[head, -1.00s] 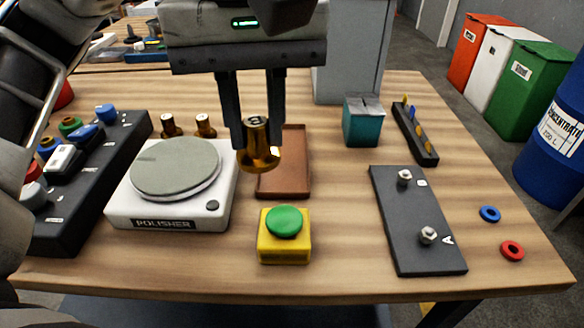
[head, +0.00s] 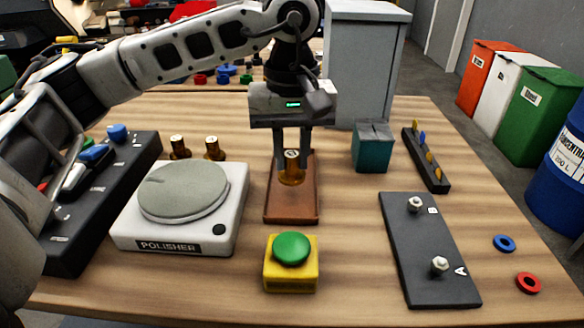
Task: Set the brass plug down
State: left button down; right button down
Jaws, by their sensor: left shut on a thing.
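My left gripper (head: 291,158) points straight down and is shut on a brass plug (head: 291,176), a flanged piece with a narrower upright stem. The plug is upright at the far half of the brown tray (head: 291,211). Whether its base touches the tray floor I cannot tell for sure. Two more brass plugs (head: 180,147) (head: 214,148) stand on the table behind the polisher. My right gripper is not in view.
A white polisher (head: 184,205) with a grey disc stands left of the tray. A yellow box with a green button (head: 291,263) is in front. A teal box (head: 372,149), dark plate (head: 430,250) and grey cabinet (head: 364,65) stand to the right. Bare table lies between tray and plate.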

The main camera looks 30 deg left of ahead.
aim_at(292, 172)
pick_arm(q)
jog(key=shift+w+a+f, duration=0.1)
jog(key=shift+w+f, duration=0.1)
jog(key=shift+f, duration=1.55)
jog(key=shift+f+b, duration=0.2)
jog(key=shift+b, duration=0.1)
jog(key=c, duration=1.2)
grip_release()
jog(key=shift+c, duration=0.2)
notch_tip(292, 172, up, 12)
jog(key=shift+r+p, duration=0.25)
jog(key=shift+p, duration=0.35)
